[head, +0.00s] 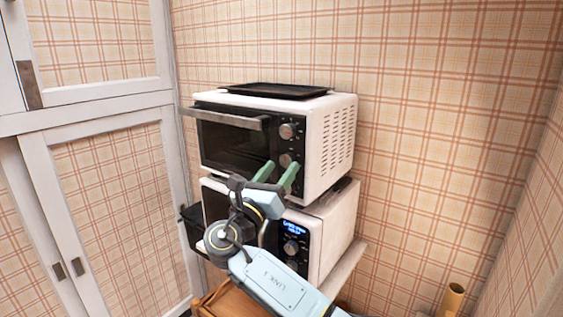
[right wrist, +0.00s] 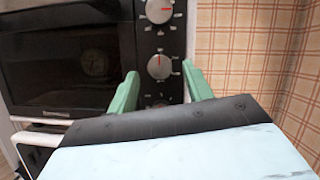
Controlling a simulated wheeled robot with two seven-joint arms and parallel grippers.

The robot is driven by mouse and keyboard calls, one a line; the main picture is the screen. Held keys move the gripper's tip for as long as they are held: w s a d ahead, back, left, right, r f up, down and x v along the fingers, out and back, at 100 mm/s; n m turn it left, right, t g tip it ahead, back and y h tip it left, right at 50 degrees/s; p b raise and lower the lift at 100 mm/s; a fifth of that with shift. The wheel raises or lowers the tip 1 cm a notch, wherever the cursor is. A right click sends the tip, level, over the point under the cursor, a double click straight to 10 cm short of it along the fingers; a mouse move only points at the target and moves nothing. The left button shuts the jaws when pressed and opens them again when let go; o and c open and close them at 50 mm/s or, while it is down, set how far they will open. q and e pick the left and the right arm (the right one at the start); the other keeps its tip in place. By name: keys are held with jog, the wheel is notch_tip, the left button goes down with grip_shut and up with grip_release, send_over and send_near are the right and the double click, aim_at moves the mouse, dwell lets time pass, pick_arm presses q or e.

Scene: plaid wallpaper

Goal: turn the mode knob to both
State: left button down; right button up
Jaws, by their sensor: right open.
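The toaster oven (head: 325,140) is white with a dark glass door and a black control strip on its right side. The strip has an upper knob (head: 288,131) and a knob below it (head: 285,160); they also show in the right wrist view as the upper knob (right wrist: 159,10) and the lower knob (right wrist: 159,66), each with a red mark. I cannot read which is the mode knob. My right gripper (head: 279,171) is open, its green fingers pointing at the strip. Part of the strip below is hidden.
A black tray (head: 278,90) lies on the oven. A white microwave (head: 333,225) with a lit display stands under it, partly hidden by my right arm. The oven's door handle (head: 228,117) sticks out at upper left. White cabinets (head: 85,115) stand at left.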

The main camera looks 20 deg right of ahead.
jog(key=shift+x, duration=0.85)
jog(key=shift+c, duration=0.2)
